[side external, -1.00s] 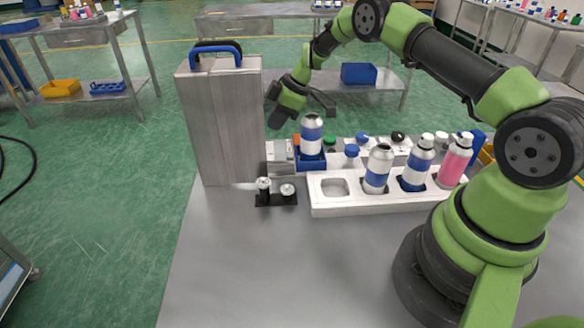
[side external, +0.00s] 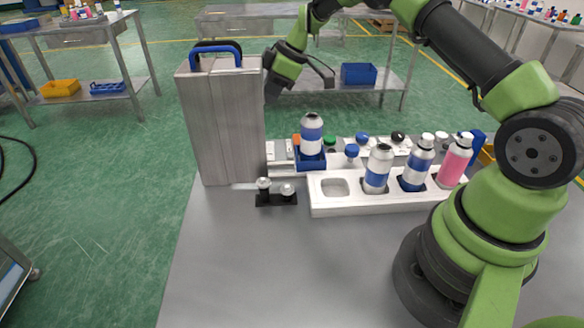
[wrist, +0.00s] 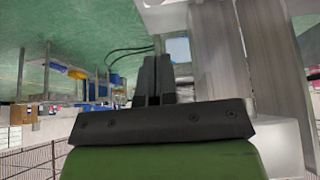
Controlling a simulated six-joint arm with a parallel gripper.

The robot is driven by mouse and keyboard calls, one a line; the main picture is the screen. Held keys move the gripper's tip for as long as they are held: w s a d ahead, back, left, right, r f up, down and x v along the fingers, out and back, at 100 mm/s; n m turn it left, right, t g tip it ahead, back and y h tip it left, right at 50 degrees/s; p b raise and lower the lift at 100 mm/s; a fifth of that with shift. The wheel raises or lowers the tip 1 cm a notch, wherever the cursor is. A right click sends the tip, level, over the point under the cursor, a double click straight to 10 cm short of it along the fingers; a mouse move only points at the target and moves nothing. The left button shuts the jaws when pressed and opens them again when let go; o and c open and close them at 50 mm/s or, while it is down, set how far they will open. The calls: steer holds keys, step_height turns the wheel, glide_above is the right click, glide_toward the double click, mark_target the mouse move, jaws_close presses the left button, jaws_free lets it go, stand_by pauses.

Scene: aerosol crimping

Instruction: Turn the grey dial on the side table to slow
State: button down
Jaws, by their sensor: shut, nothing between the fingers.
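I cannot make out for certain a grey dial marked slow. A small black base (side external: 276,200) on the grey table carries two silver-topped round pieces, a taller left one (side external: 263,186) and a lower right one (side external: 287,190); I can read no markings on them. My gripper (side external: 271,92) is high up at the right edge of the tall grey cabinet, behind and above the black base and partly hidden by the cabinet. In the wrist view its dark fingers (wrist: 153,82) are together, with nothing between them.
The tall grey cabinet (side external: 222,125) with a blue handle (side external: 216,50) stands at the left. A blue holder (side external: 311,160) bears a bottle. A white rack (side external: 385,205) holds several bottles, with caps behind it. The front of the table is clear.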

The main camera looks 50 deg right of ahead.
mark_target(270, 147)
step_height(270, 147, down, 12)
steer(key=shift+s+d+r, duration=0.1)
steer(key=shift+d+r, duration=0.05)
steer(key=shift+r, duration=0.1)
steer(key=shift+f, duration=0.1)
stand_by(0.5)
stand_by(0.5)
steer(key=shift+d, duration=0.15)
steer(key=shift+s+d, duration=0.15)
steer(key=shift+d, duration=0.1)
steer(key=shift+r, duration=3.1)
